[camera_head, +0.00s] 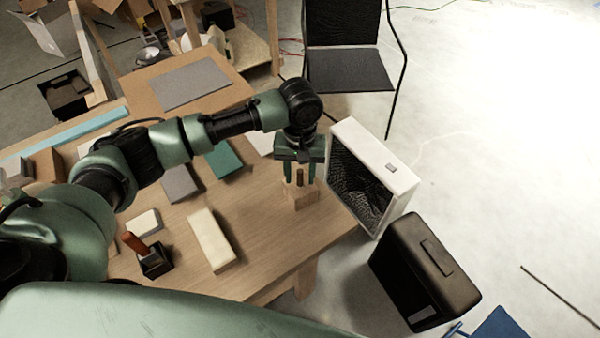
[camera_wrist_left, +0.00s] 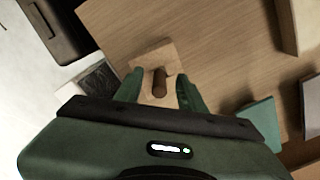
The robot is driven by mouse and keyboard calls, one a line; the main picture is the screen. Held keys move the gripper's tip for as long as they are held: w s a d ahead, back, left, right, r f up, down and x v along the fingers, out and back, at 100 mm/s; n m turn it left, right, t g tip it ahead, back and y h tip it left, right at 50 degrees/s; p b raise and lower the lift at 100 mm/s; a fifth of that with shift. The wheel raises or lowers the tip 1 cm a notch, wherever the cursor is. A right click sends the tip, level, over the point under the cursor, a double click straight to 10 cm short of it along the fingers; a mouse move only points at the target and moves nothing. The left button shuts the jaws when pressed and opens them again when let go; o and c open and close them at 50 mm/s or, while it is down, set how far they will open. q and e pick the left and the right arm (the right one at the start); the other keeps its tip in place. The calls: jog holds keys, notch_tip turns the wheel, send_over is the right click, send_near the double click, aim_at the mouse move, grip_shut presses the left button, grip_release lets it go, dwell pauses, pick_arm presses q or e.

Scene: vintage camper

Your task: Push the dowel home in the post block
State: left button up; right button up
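The post block (camera_head: 302,197) is a small pale wooden block standing near the right end of the wooden table. It also shows in the left wrist view (camera_wrist_left: 152,57). The dowel (camera_head: 299,177) is a short dark brown peg standing up at the block; in the wrist view (camera_wrist_left: 160,84) it lies between my fingers. My left gripper (camera_head: 302,174) points down above the block. Its green fingers are spread on either side of the dowel, with gaps between them and it. The dowel's lower end and its depth in the block are hard to tell. My right gripper is out of view.
The table (camera_head: 270,225) also holds a cream block (camera_head: 211,238), a grey block (camera_head: 180,184), a green block (camera_head: 224,158) and a dark holder with an orange-handled tool (camera_head: 154,260). A white-framed box (camera_head: 385,165) and a black case (camera_head: 425,272) stand beyond the table's right edge.

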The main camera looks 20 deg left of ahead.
pick_arm(q)
notch_tip(320, 180, up, 8)
jog(key=shift+f+b, duration=0.1)
jog(key=shift+b, duration=0.9)
